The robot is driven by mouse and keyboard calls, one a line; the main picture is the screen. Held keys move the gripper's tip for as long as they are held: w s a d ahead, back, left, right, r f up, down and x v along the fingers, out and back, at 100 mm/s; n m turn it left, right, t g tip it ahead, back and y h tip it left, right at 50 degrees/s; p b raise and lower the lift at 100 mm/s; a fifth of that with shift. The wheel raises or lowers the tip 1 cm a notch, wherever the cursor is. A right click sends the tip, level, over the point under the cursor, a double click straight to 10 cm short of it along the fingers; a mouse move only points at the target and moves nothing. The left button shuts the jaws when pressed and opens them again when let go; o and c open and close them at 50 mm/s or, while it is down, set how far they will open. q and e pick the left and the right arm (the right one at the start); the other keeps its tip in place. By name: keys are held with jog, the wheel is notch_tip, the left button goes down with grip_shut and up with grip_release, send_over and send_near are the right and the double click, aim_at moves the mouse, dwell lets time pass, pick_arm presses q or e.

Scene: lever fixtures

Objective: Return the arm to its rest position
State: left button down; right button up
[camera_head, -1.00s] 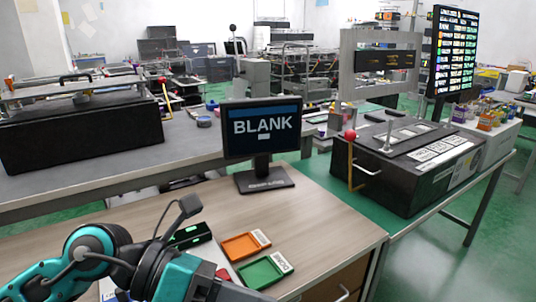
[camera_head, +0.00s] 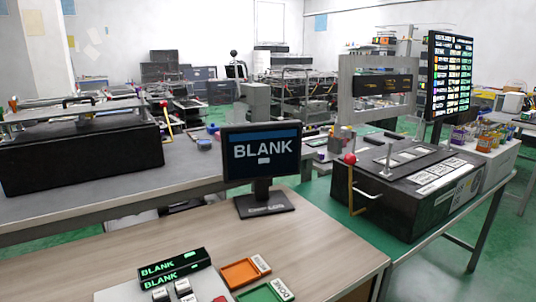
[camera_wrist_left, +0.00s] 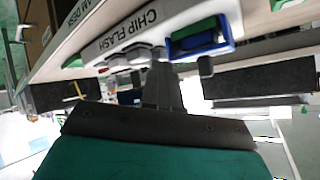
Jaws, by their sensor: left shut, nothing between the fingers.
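My left arm is out of the head view. In the left wrist view my left gripper (camera_wrist_left: 160,72) points up the picture, its narrow fingers closed together with nothing held. Beyond the fingertips is a white panel labelled "CHIP FLASH" (camera_wrist_left: 128,30), with a blue frame holding a green piece (camera_wrist_left: 200,38) at its right. I cannot tell how far the fingers are from the panel. My right gripper is in neither view.
The wooden desk (camera_head: 120,250) holds a monitor (camera_head: 261,152) reading "BLANK", a black readout box (camera_head: 174,268), an orange tray (camera_head: 243,271) and a green tray (camera_head: 260,293). A black fixture with a red-knobbed lever (camera_head: 350,159) stands right.

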pick_arm(q)
jog(key=s+f+n+g+h, duration=0.1)
jog(key=s+f+g, duration=0.3)
jog(key=s, duration=0.3)
jog(key=s+f+n+g, duration=0.1)
jog(key=s+f+g, duration=0.2)
jog(key=s+f, duration=0.25)
jog(key=w+d+f+t+h+p, duration=0.1)
jog(key=w+d+f+t+p, duration=0.1)
jog(key=w+t+p, duration=0.4)
jog(key=shift+w+d+t+h, duration=0.35)
jog(key=shift+d+t+h, duration=0.05)
jog(key=shift+d, duration=0.2)
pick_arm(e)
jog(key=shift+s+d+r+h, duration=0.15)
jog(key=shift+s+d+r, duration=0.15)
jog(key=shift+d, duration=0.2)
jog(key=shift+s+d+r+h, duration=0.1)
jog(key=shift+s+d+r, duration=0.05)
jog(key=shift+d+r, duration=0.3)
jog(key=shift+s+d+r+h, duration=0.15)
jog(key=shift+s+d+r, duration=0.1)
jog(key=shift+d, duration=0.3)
